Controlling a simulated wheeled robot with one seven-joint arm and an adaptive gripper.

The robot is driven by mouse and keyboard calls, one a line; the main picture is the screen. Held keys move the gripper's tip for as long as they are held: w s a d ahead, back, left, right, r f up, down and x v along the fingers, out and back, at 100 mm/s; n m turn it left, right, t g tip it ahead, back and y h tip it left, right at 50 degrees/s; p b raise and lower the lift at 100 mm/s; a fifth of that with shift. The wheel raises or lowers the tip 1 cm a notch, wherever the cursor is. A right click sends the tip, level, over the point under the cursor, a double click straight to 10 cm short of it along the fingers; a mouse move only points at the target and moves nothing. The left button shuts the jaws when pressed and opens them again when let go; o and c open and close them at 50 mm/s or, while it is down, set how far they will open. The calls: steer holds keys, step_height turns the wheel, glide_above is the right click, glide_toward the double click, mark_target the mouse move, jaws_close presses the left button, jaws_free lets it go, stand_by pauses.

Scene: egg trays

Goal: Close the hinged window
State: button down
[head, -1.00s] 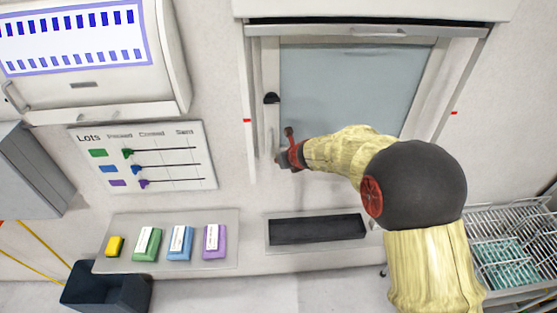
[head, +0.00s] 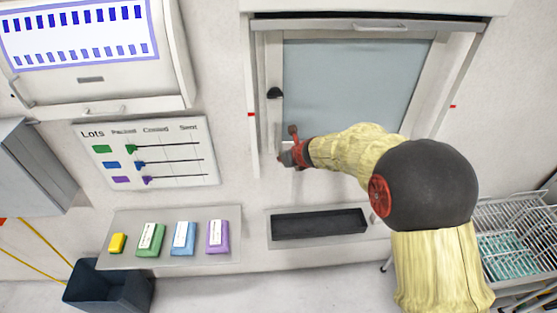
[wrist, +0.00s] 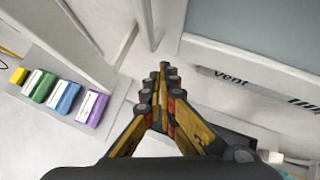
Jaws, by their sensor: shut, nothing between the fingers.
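The hinged window (head: 358,85) is a grey-blue pane in a white frame on the wall, with a dark knob (head: 274,93) on its left stile. My gripper (head: 287,158) is at the lower left corner of the window, in front of the left stile. In the wrist view my gripper (wrist: 162,68) is shut and empty, its fingertips close to the white frame edge. The lower frame rail (wrist: 250,68), marked "vent", shows there to the right. Whether the fingers touch the frame cannot be told. My arm covers the window's lower right part.
A shelf (head: 120,262) with yellow, green, blue and purple blocks is at lower left, below a lots board (head: 190,178). A dark tray (head: 318,224) is under the window. A dark bin (head: 105,290) and wire rack (head: 515,215) stand either side.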

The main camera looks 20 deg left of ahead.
steer(key=shift+s+d+r, duration=1.45)
steer(key=shift+s+r, duration=1.8)
steer(key=shift+s, duration=0.7)
steer(key=s+d+f+n+g+b, duration=0.2)
steer(key=s+d+f+n, duration=0.15)
steer(key=s+n, duration=0.55)
steer(key=s+d+f+n+g+b, duration=0.2)
steer(key=s+d+n+g, duration=0.15)
steer(key=s+n, duration=0.6)
steer(key=s+d+f+n+t+h+b, duration=0.1)
steer(key=s+d+f+n+h+b, duration=0.1)
steer(key=s+d+b, duration=0.3)
steer(key=s+d+f+n+t+h+b, duration=0.2)
steer(key=s+d+f+n+b, duration=0.2)
steer(key=d+b, duration=0.7)
steer(key=s+d+f+n+t+h+b, duration=0.1)
steer(key=s+d+f+n+h+b, duration=0.1)
steer(key=d+b, duration=0.6)
steer(key=s+d+f+n, duration=0.1)
steer(key=s+d+f, duration=0.1)
steer(key=s+d, duration=0.1)
steer(key=shift+s+d+f, duration=0.2)
steer(key=shift+s+f, duration=0.05)
steer(key=shift+s, duration=0.15)
